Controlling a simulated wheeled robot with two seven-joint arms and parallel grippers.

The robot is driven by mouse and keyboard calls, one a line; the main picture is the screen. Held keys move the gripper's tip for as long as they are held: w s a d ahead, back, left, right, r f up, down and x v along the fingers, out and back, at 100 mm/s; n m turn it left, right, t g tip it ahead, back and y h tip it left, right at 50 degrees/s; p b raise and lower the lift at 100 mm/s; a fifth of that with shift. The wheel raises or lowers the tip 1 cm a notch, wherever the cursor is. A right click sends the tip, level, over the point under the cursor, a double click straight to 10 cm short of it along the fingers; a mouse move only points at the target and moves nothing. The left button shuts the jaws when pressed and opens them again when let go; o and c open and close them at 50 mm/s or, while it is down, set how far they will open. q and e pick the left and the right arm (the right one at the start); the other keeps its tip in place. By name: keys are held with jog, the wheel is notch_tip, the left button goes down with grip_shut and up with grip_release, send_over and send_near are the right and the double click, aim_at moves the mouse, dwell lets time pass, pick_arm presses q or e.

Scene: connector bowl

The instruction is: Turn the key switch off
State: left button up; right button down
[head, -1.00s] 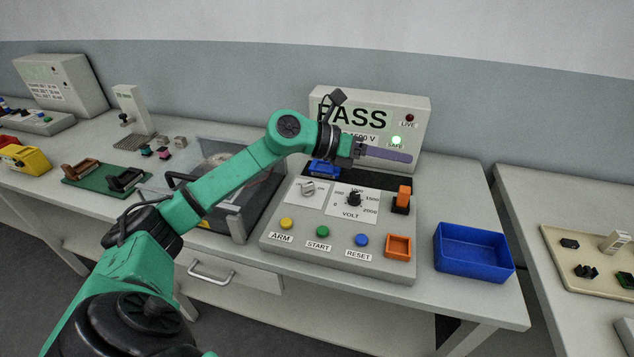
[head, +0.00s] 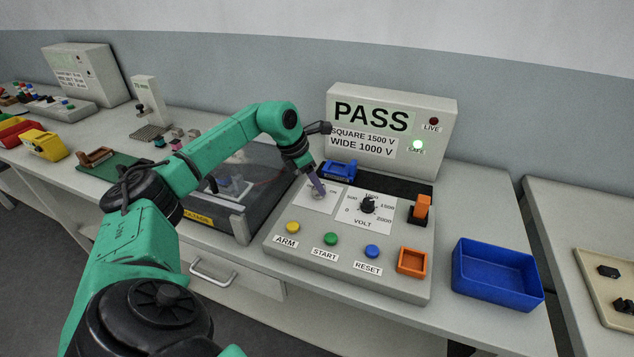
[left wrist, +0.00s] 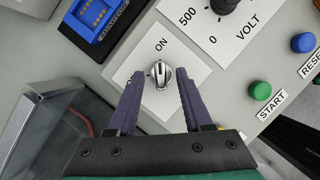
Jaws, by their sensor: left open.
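The key switch, a silver knob on a white plate (head: 325,203), is on the grey control panel (head: 390,262); my fingers partly cover it in the head view. In the left wrist view the key switch (left wrist: 159,74) shows clearly, with "ON" printed beside it and another label partly hidden by a finger. My left gripper (head: 319,188) points down at it. In the left wrist view the left gripper (left wrist: 157,95) is open, one finger on each side of the knob, apart from it. My right gripper is not in view.
The volt dial (head: 367,205) is right of the switch. The yellow (head: 293,227), green (head: 331,239) and blue (head: 372,251) buttons line the panel's front. A clear-lidded box (head: 240,222) stands close on the left. The display (head: 372,117) reads PASS, with the green SAFE lamp lit.

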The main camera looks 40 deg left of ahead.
pick_arm(q)
jog(key=shift+w+d+f, duration=0.1)
jog(key=shift+w+f, duration=0.05)
jog(key=shift+f, duration=0.35)
grip_shut()
